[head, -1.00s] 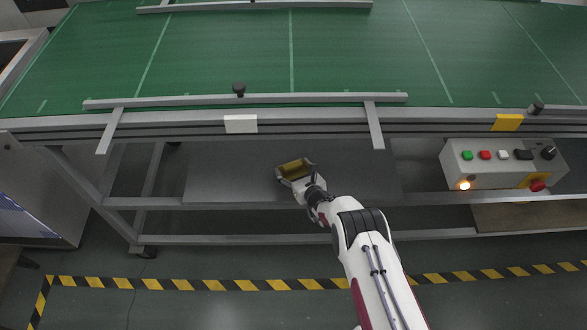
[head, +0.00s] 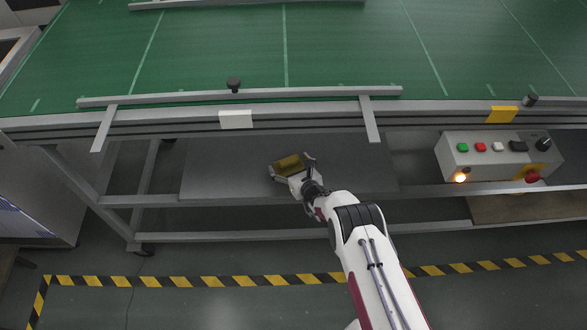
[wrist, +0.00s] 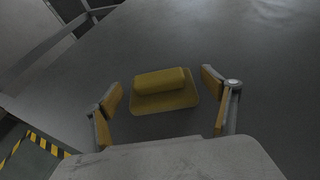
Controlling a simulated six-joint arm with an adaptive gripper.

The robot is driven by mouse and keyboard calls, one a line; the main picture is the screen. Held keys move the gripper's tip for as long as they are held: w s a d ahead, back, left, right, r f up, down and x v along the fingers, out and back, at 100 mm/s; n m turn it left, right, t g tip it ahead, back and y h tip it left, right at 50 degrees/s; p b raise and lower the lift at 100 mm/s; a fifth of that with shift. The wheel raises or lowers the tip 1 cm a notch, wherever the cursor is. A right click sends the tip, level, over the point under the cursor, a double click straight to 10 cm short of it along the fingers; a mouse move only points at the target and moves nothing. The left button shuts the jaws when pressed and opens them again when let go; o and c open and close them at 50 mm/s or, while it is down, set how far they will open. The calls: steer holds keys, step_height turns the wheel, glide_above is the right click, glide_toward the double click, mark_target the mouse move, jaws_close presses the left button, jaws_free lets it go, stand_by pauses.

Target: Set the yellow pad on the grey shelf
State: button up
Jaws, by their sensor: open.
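The yellow pad (wrist: 165,103) has a flat base with a raised, rounded bar along its far side. In the wrist view it lies on the grey shelf (wrist: 265,70), between the two fingers of my gripper (wrist: 161,104). A gap shows on each side of the pad, so the fingers do not appear to touch it. In the head view my gripper (head: 294,170) reaches under the conveyor, open around the pad (head: 289,163). The grey shelf (head: 215,170) spreads out on both sides of it.
The green conveyor (head: 300,50) and its front rail (head: 240,97) lie above the shelf. A control box (head: 497,158) with coloured buttons stands at the right. The shelf is bare to the left and right of the pad. A striped floor line (head: 180,281) runs in front.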

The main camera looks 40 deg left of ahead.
steer(key=shift+d+r, duration=0.1)
steer(key=shift+d, duration=0.05)
steer(key=shift+v, duration=3.6)
steer(key=shift+s, duration=0.1)
